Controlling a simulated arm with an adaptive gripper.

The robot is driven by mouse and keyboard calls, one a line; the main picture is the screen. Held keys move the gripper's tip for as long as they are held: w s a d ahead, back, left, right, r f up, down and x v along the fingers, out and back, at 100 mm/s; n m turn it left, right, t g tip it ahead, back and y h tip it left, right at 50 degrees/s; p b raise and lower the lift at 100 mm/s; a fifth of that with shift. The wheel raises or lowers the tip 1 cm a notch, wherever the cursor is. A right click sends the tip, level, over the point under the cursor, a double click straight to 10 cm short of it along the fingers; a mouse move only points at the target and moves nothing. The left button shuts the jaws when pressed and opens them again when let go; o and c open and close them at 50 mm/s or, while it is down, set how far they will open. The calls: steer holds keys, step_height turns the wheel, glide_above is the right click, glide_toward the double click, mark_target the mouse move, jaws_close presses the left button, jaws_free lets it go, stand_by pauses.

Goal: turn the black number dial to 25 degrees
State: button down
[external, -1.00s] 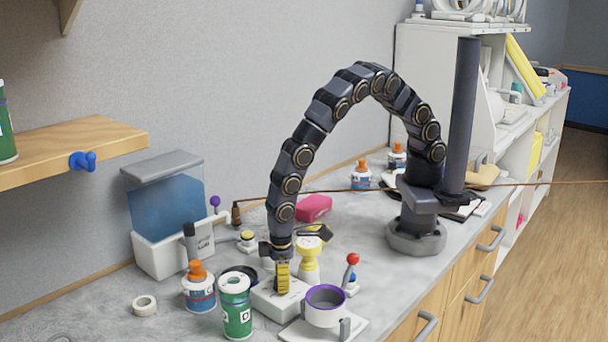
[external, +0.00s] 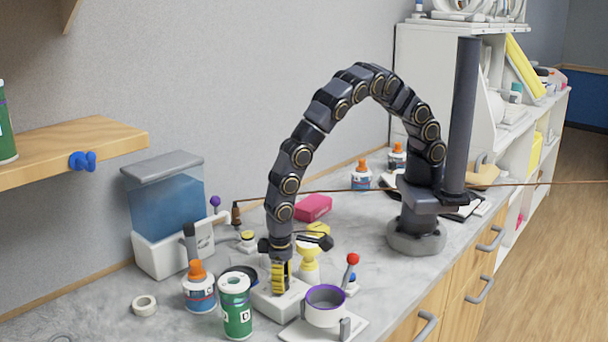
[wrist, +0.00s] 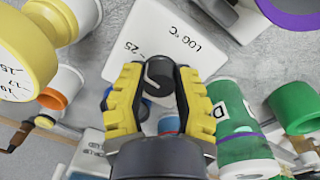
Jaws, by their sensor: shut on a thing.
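The black dial (wrist: 158,72) sits on a white base (wrist: 150,28), which also shows under my gripper in the external view (external: 268,303). The base carries a "25" mark beside the dial and the print "LOG °C". My gripper (wrist: 160,77) points down over the base, its yellow-padded fingers on either side of the dial and shut on it. It also shows in the external view (external: 280,278), where it hides the dial. I cannot read the dial's exact setting; other scale marks are hidden.
A green can (external: 237,310) and an orange-capped bottle (external: 199,290) stand left of the base. A purple-rimmed cup (external: 324,309), a red-tipped lever (external: 350,268) and a yellow-and-white dial stand (external: 309,265) crowd its right and back. A tape roll (external: 144,305) lies farther left.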

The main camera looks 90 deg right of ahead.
steer(key=shift+a, duration=0.1)
steer(key=c, duration=0.7)
jaws_free()
step_height(320, 180, up, 12)
steer(key=shift+a, duration=0.15)
